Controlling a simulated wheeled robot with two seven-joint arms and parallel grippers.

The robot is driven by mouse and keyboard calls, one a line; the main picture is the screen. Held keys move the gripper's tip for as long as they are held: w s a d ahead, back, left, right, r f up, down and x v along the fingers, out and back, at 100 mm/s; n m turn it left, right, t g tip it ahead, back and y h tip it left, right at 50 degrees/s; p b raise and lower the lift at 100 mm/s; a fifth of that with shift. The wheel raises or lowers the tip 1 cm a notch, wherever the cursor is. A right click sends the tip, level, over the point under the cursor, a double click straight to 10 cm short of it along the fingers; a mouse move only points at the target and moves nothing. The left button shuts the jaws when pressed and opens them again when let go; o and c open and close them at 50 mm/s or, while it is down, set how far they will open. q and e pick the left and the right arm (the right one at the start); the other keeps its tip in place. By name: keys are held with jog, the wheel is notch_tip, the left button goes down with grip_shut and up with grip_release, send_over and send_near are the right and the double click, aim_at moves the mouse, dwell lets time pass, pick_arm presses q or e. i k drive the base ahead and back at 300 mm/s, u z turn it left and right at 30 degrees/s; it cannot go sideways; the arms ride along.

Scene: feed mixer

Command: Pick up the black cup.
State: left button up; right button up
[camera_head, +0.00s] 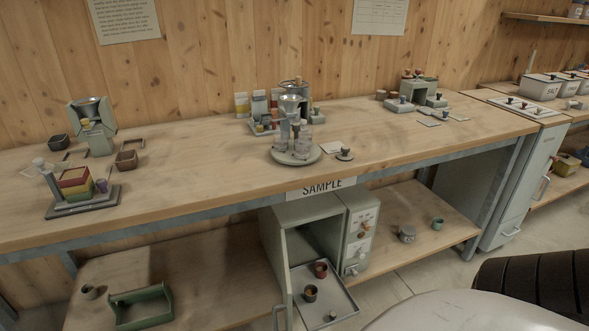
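A small black cup (310,293) stands upright on the tray (338,296) in front of the open sample cabinet (300,219), below the bench. Something yellowish shows inside the cup. A reddish-brown cup (321,269) stands just behind it and a small grey knobbed piece (333,316) lies in front. Neither of my grippers is in view, and nothing is seen touching the black cup.
The long wooden bench (400,150) overhangs the cabinet. A control box (358,235) stands right of the tray. A green open carrier (140,307) sits on the lower left shelf; a grey pot (407,233) and teal cup (437,222) stand on the lower right shelf.

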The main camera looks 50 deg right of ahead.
aim_at(310, 292)
jog(key=z, duration=0.7)
jog(key=i, duration=0.95)
jog(key=z, duration=0.95)
